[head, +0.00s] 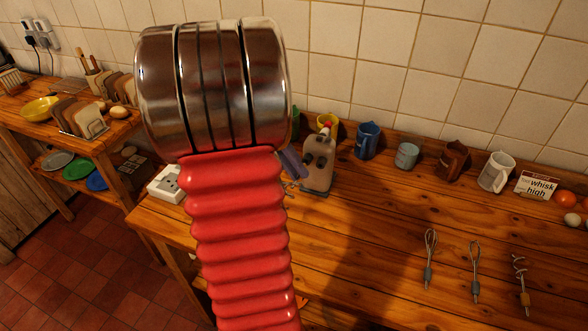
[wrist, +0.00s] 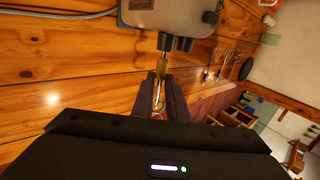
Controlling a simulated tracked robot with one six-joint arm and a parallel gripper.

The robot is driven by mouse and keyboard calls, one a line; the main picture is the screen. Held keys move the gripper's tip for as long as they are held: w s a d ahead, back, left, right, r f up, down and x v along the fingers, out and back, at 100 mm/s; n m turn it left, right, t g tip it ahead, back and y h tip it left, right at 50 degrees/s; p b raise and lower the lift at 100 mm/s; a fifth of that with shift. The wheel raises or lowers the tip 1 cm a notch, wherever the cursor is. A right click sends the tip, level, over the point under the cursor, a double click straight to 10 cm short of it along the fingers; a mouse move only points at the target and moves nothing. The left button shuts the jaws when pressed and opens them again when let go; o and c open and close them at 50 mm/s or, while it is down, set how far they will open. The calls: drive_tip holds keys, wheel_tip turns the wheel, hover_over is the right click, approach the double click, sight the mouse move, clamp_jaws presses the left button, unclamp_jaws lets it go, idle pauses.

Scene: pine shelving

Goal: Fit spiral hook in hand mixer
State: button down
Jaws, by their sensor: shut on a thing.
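The hand mixer (head: 318,168) is a beige-grey body on the pine worktop, just right of my arm in the head view. In the wrist view its casing (wrist: 165,12) is at the top, with two dark sockets pointing toward me. The hook's metal part lies between the fingers. In the head view my arm hides most of the gripper. Another spiral hook (head: 521,285) with an orange collar lies on the worktop at right.
Two whisks (head: 430,258) (head: 475,272) lie on the worktop at right. A blue mug (head: 367,140), a grey cup (head: 406,155), a brown jug (head: 453,160), a white mug (head: 496,171) and a sign (head: 537,186) stand along the wall. The worktop's middle is clear.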

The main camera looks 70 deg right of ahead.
drive_tip(key=shift+d, duration=0.3)
drive_tip(key=c, duration=1.7)
unclamp_jaws()
drive_tip(key=shift+o, duration=0.2)
drive_tip(key=a+v, duration=0.1)
drive_tip(key=v, duration=1.2)
drive_tip(key=shift+w+d+r, duration=0.25)
drive_tip(key=shift+d, duration=0.25)
